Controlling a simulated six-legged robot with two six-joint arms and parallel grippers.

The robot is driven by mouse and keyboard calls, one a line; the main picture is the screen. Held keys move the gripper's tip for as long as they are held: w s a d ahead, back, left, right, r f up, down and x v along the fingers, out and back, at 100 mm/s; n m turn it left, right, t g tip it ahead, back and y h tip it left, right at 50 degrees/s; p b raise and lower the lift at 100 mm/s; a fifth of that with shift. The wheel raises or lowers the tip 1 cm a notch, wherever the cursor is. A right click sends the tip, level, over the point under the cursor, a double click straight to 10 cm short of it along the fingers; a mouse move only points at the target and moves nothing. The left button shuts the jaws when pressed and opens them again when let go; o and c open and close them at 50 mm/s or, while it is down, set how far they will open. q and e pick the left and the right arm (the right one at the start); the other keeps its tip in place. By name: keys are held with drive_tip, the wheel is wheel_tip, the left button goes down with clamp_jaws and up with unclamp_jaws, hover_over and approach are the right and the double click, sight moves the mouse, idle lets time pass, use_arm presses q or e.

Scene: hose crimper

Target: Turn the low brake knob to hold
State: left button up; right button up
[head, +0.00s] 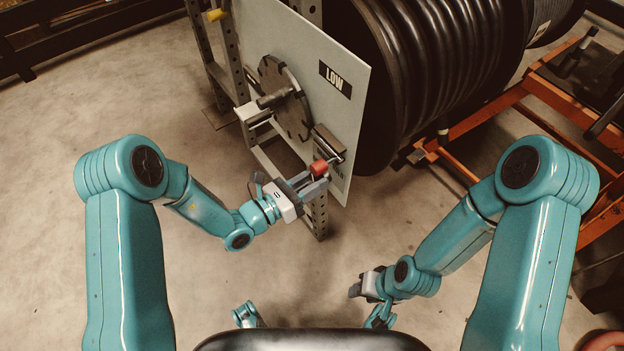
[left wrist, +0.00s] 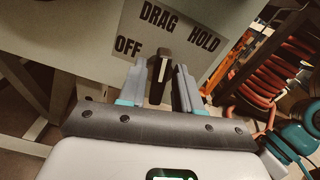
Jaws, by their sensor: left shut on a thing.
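The low brake knob (left wrist: 157,82) is dark and narrow. In the left wrist view it stands between my left fingers, its upper end toward the gap between DRAG and HOLD, nearer DRAG. The label plate (left wrist: 180,38) behind reads OFF at left, DRAG in the middle and HOLD at right. In the head view my left gripper (head: 318,185) is shut on the knob at the lower edge of the panel marked LOW (head: 345,105). A red part (head: 319,168) shows at its fingertips; I cannot tell what it belongs to. My right gripper (head: 366,285) hangs low, away from the panel, its jaws unclear.
A notched disc with a shaft (head: 285,98) sticks out of the panel above my left gripper. A perforated steel post (head: 318,215) stands below it. Large black hose coils (head: 430,70) lie behind the panel. An orange frame (head: 515,100) is at right. The floor at left is clear.

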use_arm(q)
drive_tip(key=shift+s+d+m, duration=0.1)
drive_tip(key=shift+m, duration=2.05)
drive_tip(key=shift+s+m, duration=0.1)
drive_tip(key=shift+m, duration=2.05)
drive_tip(key=o, duration=0.7)
drive_tip(key=p+v, duration=0.3)
drive_tip(key=v, duration=1.3)
drive_tip(key=shift+s, duration=0.1)
